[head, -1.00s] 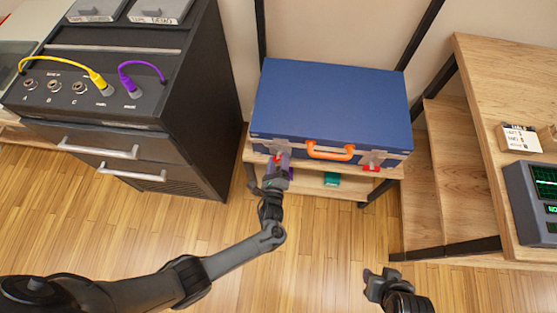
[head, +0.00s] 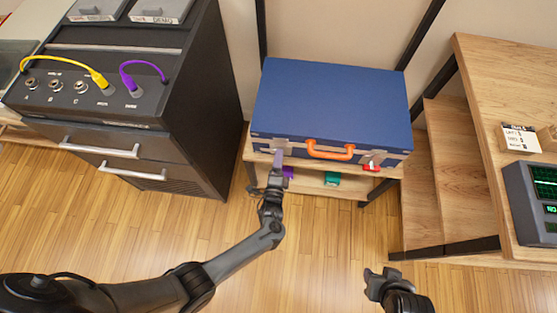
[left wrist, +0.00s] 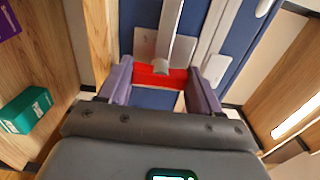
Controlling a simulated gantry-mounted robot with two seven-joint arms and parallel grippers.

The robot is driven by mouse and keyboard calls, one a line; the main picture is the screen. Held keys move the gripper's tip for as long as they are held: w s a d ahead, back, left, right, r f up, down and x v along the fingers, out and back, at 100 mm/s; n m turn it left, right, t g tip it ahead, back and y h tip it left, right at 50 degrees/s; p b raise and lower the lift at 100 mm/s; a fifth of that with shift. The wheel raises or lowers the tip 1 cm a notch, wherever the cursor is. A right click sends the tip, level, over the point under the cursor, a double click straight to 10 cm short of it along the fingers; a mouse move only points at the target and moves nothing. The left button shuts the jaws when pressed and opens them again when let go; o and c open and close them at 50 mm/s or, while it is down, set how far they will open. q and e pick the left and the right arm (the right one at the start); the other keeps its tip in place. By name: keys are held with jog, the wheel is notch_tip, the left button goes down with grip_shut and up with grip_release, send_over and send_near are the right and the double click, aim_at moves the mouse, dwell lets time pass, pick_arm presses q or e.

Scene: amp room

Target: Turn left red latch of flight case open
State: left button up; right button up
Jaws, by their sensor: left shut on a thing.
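The blue flight case (head: 332,100) lies closed on a wooden shelf, its orange handle (head: 330,150) facing me. The left red latch (left wrist: 160,76) shows in the left wrist view, lying crosswise between my left gripper's two purple fingers, below a metal plate and bar. My left gripper (head: 277,160) is at the case's front left and is shut on this latch; in the head view it hides the latch. The right red latch (head: 372,168) is on the front right of the case. My right gripper (head: 374,283) is apart from the case at the lower right; its jaw opening is unclear.
A green box (head: 332,179) and a purple thing (head: 288,172) sit on the lower shelf beneath the case. A black cabinet (head: 200,100) with cables stands close on the left. A wooden bench (head: 500,80) stands on the right. The floor in front is clear.

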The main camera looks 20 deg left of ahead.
jog(key=shift+a, duration=0.1)
dwell(0.4)
pick_arm(q)
jog(key=o, duration=1.1)
jog(key=shift+c, duration=0.2)
